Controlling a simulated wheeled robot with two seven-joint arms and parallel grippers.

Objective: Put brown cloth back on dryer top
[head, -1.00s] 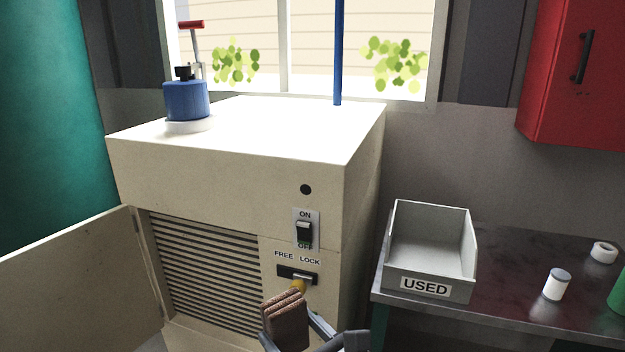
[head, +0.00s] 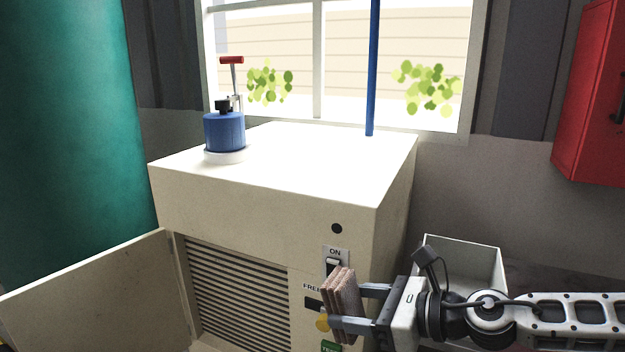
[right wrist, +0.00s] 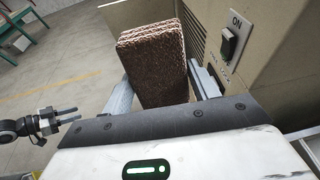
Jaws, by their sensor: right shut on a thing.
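The brown cloth (head: 343,303) is a folded, layered block. My right gripper (head: 350,306) is shut on it and holds it in front of the dryer's switch panel, below the level of the dryer top. The cloth (right wrist: 155,65) also shows between the fingers in the right wrist view. The dryer (head: 265,205) is a cream cabinet, and its flat top (head: 310,150) is bare apart from a blue pump-like device at the back left. In the right wrist view another gripper (right wrist: 68,115), which appears to be my left, is at the left edge with its fingers apart and empty.
The blue device (head: 224,132) with a red handle stands on the dryer top. A blue vertical pipe (head: 372,70) rises behind it. The dryer's door (head: 90,290) hangs open at left. A grey bin (head: 480,250) is behind my right arm. A red cabinet (head: 590,100) is at right.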

